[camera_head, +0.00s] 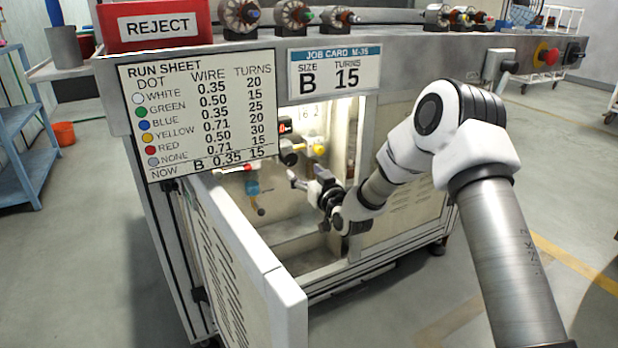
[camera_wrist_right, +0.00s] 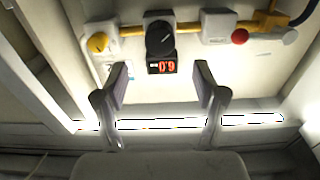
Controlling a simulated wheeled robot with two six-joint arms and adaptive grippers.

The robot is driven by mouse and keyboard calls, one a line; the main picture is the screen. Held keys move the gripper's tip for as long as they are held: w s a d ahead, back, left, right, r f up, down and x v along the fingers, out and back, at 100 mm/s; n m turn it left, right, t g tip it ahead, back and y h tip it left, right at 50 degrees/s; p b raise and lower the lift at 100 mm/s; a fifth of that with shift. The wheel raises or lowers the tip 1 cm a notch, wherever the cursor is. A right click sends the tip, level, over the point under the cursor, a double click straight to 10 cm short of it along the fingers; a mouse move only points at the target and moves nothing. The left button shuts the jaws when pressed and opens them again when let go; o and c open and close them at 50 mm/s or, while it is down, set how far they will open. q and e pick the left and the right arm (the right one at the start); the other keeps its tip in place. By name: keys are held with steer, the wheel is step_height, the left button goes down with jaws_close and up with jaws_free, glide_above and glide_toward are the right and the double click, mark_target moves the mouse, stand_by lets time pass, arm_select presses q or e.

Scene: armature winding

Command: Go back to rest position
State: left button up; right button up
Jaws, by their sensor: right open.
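My right gripper (camera_head: 308,181) is at the open front of the lit machine cabinet (camera_head: 385,110), its fingers pointing inside. The right wrist view shows the same gripper (camera_wrist_right: 160,84) with its two fingers wide apart and nothing between them. Past the fingers, on the cabinet's inner wall, are a black knob (camera_wrist_right: 160,38), a red digital display (camera_wrist_right: 161,67) that seems to read 0.9, a yellow knob (camera_wrist_right: 97,42) and a red button (camera_wrist_right: 240,36). The fingers look apart from these controls. My left gripper is not in view.
The cabinet door (camera_head: 235,255) stands open toward me, left of my right arm. A red REJECT bin (camera_head: 155,28), a run sheet (camera_head: 200,115) and a job card (camera_head: 334,70) are above. Several armatures (camera_head: 293,15) line the bench top.

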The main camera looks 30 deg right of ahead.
steer(key=shift+s, duration=1.15)
